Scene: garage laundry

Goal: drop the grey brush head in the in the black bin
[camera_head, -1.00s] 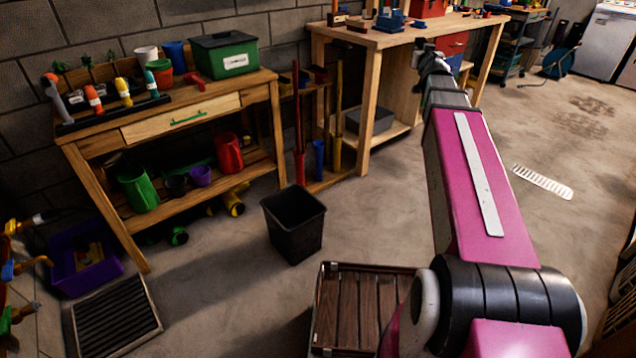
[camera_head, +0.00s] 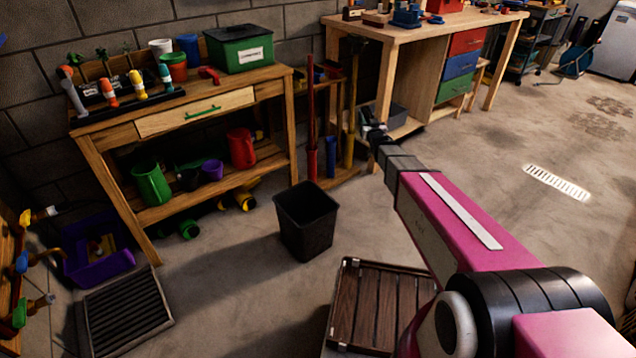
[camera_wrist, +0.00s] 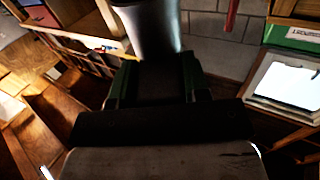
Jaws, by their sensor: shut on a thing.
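The black bin (camera_head: 305,238) stands upright on the concrete floor in the middle of the head view, with its open top facing up. My gripper (camera_head: 368,130) is above and to the right of the bin in that view, near the front of the workbench. In the wrist view my gripper (camera_wrist: 155,75) is shut on a smooth grey object (camera_wrist: 148,28), which I take to be the grey brush head. Only part of it shows there. In the head view it is too small and dark to make out clearly.
A wooden potting table (camera_head: 130,135) stands left of the bin, and a workbench (camera_head: 400,32) stands behind my gripper. Long-handled tools (camera_head: 311,120) lean between them. Open floor lies to the right.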

